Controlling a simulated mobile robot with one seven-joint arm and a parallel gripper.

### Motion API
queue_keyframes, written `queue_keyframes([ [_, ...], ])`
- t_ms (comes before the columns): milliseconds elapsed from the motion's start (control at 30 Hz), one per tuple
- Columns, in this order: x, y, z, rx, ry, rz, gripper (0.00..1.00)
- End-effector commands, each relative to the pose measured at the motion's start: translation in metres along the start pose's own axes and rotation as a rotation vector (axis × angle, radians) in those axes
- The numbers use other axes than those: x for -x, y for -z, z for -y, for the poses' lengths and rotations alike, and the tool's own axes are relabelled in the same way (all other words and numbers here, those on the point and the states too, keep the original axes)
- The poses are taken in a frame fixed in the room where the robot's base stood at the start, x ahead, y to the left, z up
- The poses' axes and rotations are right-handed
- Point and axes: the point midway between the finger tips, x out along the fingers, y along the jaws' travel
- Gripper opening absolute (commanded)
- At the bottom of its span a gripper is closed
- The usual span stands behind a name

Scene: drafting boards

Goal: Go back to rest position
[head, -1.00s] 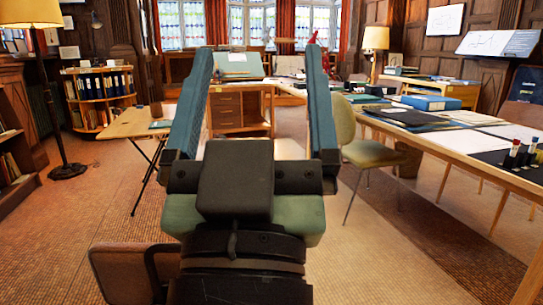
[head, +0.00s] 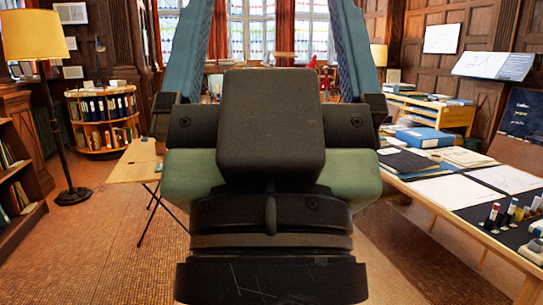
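My gripper (head: 272,20) is large and close in the head view, pointing away from the camera. Its two blue fingers stand wide apart, with nothing between them; their tips reach past the top edge of the picture. The black and green gripper body fills the middle and hides much of the room behind it.
A long table (head: 449,210) with papers, a blue binder (head: 424,138) and small bottles runs along the right. A small folding table (head: 134,163) stands at left behind the gripper. A floor lamp (head: 62,120) and bookshelf (head: 103,117) are further left.

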Motion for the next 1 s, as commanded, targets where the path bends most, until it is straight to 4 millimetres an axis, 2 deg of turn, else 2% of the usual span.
queue_keyframes([
  [33, -0.025, 0.023, 0.000, 0.000, 0.000, 0.000, 0.93],
  [100, -0.040, 0.038, 0.000, 0.000, 0.000, 0.000, 0.93],
  [300, -0.079, 0.075, 0.000, 0.000, 0.001, 0.000, 0.93],
  [400, -0.091, 0.086, 0.000, 0.000, 0.001, 0.001, 0.93],
  [567, -0.098, 0.092, 0.000, 0.000, 0.001, 0.001, 0.93],
  [1000, -0.098, 0.092, 0.000, 0.000, 0.001, 0.000, 0.93],
])
